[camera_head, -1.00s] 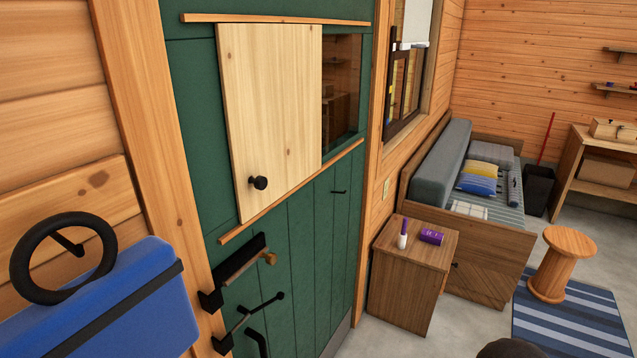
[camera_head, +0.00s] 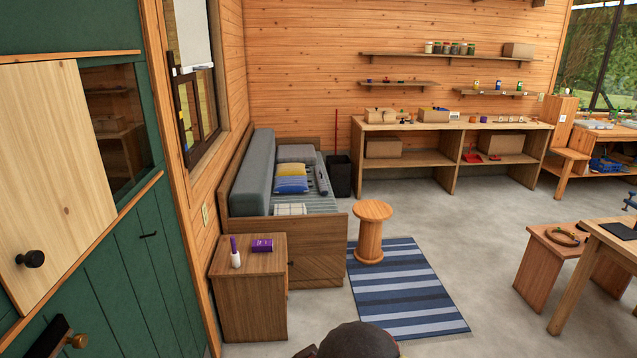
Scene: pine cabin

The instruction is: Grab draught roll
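A slim dark grey roll (camera_head: 321,180), which may be the draught roll, lies along the right side of the daybed (camera_head: 318,238), beside the cushions. It is small and far off, so I cannot be sure what it is. A long grey bolster (camera_head: 257,172) runs along the wall side of the daybed. My gripper is not in view.
A round wooden stool (camera_head: 371,230) stands on a striped rug (camera_head: 402,290). A dark rounded shape (camera_head: 362,340) shows at the bottom edge.

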